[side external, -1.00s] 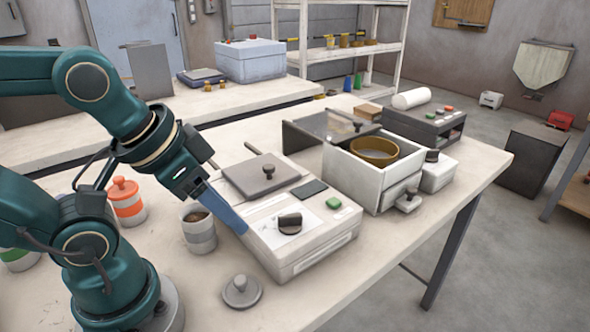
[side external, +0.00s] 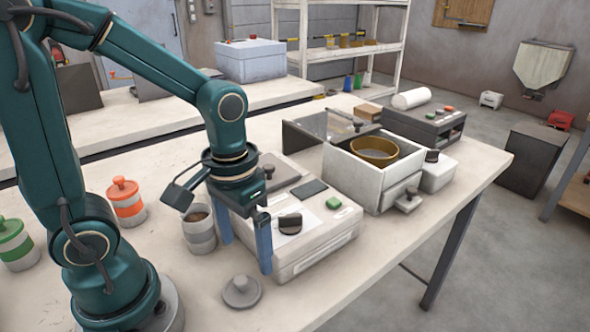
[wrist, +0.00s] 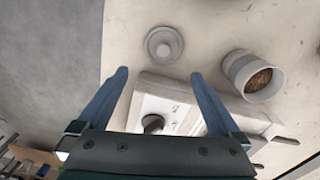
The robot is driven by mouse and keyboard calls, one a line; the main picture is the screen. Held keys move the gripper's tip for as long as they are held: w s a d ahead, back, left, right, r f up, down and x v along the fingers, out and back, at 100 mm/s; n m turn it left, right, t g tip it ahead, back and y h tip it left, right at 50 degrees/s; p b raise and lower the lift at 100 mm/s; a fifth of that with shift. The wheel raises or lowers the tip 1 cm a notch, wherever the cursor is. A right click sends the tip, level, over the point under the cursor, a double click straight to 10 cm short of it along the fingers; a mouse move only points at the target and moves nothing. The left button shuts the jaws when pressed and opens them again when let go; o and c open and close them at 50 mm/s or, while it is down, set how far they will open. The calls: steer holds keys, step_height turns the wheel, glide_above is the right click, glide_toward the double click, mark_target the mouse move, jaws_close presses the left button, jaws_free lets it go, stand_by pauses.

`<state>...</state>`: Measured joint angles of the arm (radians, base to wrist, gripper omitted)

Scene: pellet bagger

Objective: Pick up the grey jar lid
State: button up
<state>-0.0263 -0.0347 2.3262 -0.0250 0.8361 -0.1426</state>
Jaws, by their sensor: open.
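The grey jar lid (side external: 241,291), a round disc with a knob, lies flat on the table near its front edge. In the wrist view the lid (wrist: 164,45) is beyond my fingertips, a little right of the middle of the gap. My gripper (side external: 245,257) is open and empty, its blue fingers pointing down over the near-left end of the white machine. In the side view the lid is in front of the fingers, apart from them. The open grey-banded jar (side external: 199,236) with brown pellets stands to the left of my gripper; it also shows in the wrist view (wrist: 252,75).
The white machine (side external: 318,247) with a black knob and green button stands right beside my fingers. An orange-lidded jar (side external: 126,203) and a green-lidded jar (side external: 14,243) stand to the left. The table (side external: 203,300) is bare around the lid.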

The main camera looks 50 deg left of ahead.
mark_target(240, 279)
steer(key=shift+s+f+g, duration=0.25)
steer(key=shift+f+g, duration=0.15)
steer(key=shift+f, duration=0.25)
steer(key=shift+s+f+g, duration=0.25)
steer(key=shift+f+g, duration=0.15)
steer(key=shift+f, duration=0.2)
steer(key=shift+s+f, duration=0.15)
steer(key=shift+f, duration=1.1)
steer(key=shift+s+f, duration=0.15)
steer(key=shift+f, duration=1.1)
steer(key=c, duration=1.1)
